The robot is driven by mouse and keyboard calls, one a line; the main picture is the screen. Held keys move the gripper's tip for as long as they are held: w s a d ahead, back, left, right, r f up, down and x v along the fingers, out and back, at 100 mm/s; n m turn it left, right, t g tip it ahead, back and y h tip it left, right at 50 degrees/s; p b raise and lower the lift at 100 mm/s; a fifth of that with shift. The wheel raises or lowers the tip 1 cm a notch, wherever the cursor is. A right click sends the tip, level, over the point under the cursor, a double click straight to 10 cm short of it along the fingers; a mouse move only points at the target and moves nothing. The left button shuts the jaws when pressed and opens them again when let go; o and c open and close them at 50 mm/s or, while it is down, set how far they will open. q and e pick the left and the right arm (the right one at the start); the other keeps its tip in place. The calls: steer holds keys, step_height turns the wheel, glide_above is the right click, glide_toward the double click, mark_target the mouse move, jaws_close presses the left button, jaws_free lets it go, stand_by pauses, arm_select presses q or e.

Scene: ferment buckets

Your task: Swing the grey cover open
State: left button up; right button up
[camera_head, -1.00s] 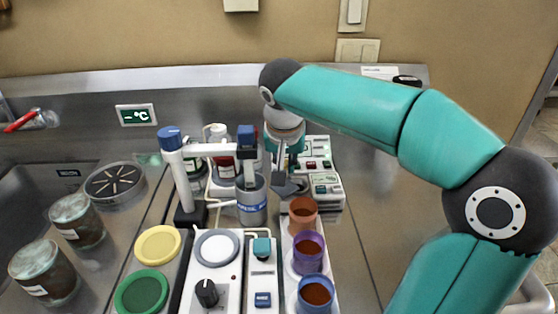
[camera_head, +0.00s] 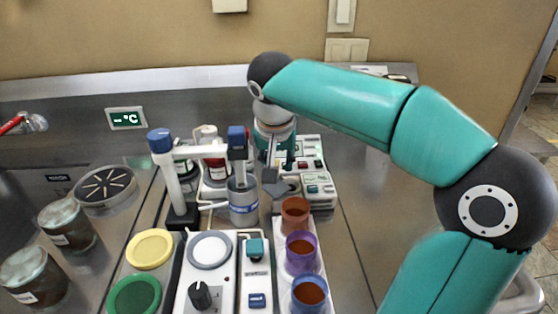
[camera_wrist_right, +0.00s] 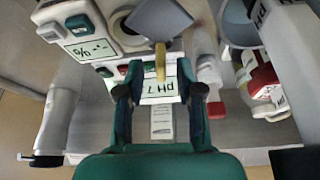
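The grey cover (camera_head: 283,190) is a small dark grey plate by the white instrument behind the orange cup. In the right wrist view the grey cover (camera_wrist_right: 160,18) shows at the top, with a yellow tab (camera_wrist_right: 160,62) pointing toward me. My right gripper (camera_wrist_right: 160,78) has its two dark fingers apart, one on each side of the yellow tab; no contact is visible. In the head view my right gripper (camera_head: 273,168) points down just behind the cover, its fingers partly hidden. My left gripper is not in view.
A stand with a blue-topped post (camera_head: 162,170) and crossbar is left of the gripper, above a grey beaker (camera_head: 243,205). An orange cup (camera_head: 295,213), purple cup (camera_head: 302,255) and blue cup (camera_head: 309,294) stand in front. Bare steel counter (camera_head: 365,200) lies right.

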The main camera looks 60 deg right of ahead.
mark_target(280, 188)
steer(key=v, duration=0.7)
steer(key=shift+s+r, duration=0.3)
steer(key=shift+s, duration=0.15)
